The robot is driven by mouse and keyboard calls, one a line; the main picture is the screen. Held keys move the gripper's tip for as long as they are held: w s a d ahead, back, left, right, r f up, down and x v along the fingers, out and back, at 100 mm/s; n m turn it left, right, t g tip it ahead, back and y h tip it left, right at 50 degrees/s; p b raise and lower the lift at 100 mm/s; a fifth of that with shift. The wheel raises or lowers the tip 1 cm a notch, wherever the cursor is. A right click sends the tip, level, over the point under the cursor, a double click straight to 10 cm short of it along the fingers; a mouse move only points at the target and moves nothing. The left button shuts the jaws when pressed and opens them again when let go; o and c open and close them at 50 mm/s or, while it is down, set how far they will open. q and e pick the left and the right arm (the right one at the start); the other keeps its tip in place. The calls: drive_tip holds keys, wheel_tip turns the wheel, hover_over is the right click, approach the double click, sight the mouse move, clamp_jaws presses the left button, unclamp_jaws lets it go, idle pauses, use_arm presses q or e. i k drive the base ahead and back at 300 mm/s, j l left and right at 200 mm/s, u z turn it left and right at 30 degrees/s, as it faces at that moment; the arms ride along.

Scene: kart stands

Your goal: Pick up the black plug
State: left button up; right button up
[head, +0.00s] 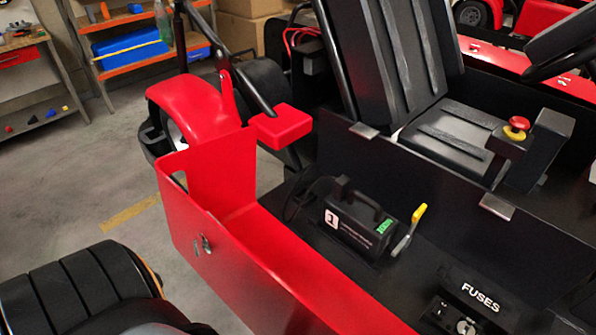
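I cannot make out a black plug for certain. A black cable (290,207) loops at the left side of a black box (350,232). The box has a carry handle, a white label reading 1 and a small green display. It sits on the dark floor panel of the red kart (228,170), beside a yellow-handled lever (418,213). Whether a plug is on the cable's end is too dark to tell. Neither of my grippers is in view.
A black seat (455,135) and a red button (517,124) stand behind the box. A FUSES panel (478,298) is at front right.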

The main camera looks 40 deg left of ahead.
sight(341, 184)
drive_tip(key=j+u, duration=0.15)
drive_tip(key=u, duration=0.65)
drive_tip(key=k+j+u, duration=0.1)
drive_tip(key=k, duration=0.15)
